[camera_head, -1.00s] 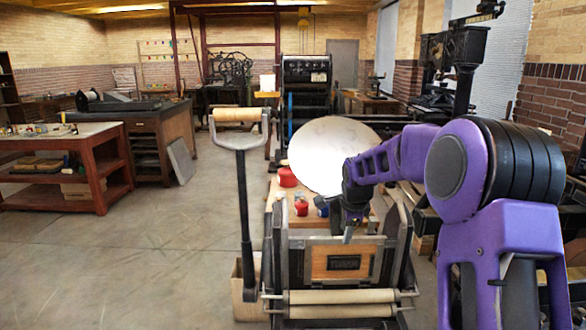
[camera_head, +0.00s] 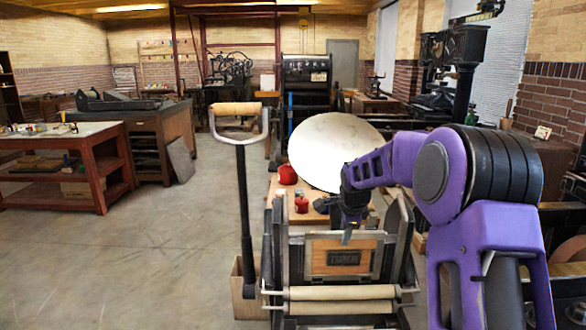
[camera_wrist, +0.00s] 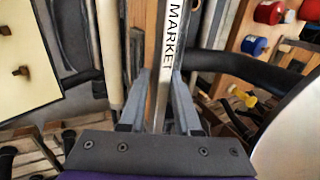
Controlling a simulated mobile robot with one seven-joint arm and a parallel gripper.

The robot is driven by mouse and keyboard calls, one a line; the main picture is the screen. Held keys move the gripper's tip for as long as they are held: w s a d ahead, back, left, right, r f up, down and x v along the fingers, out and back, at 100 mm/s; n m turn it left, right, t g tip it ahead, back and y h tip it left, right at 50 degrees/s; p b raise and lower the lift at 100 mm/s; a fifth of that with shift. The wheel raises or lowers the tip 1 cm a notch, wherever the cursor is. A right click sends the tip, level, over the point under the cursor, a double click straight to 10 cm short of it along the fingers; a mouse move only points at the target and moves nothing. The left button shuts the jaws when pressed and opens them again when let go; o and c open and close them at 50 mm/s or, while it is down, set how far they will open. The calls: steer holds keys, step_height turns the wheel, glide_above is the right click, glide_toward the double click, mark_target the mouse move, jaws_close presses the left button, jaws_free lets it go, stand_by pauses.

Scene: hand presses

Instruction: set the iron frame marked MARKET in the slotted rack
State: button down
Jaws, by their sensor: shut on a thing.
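The iron frame marked MARKET (camera_wrist: 173,45) shows edge-on in the wrist view, its white label facing the camera. My gripper (camera_wrist: 160,85) is shut on its edge, one finger on each side. In the head view the frame (camera_head: 312,258) stands nearly upright, facing the camera, with wood and a dark type block inside. My gripper (camera_head: 347,236) is at its top edge, within the hand press (camera_head: 407,245). I cannot tell whether the frame touches the press. I cannot make out the slotted rack for certain in either view.
Two pale rollers (camera_head: 340,293) lie below the frame. A tall lever with a wooden grip (camera_head: 238,108) stands at left. A round disc (camera_head: 333,150) and red cans (camera_head: 287,174) are behind. Clear floor (camera_head: 150,260) stretches left towards a red workbench (camera_head: 95,165).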

steer(key=shift+w+r, duration=0.3)
steer(key=shift+r, duration=0.05)
steer(key=shift+w+r, duration=0.15)
steer(key=shift+r, duration=0.25)
steer(key=shift+r+p, duration=0.75)
steer(key=shift+r, duration=0.15)
steer(key=shift+s+r+b, duration=0.2)
steer(key=shift+s+b, duration=0.65)
steer(key=shift+s, duration=1.75)
steer(key=shift+s+r, duration=0.1)
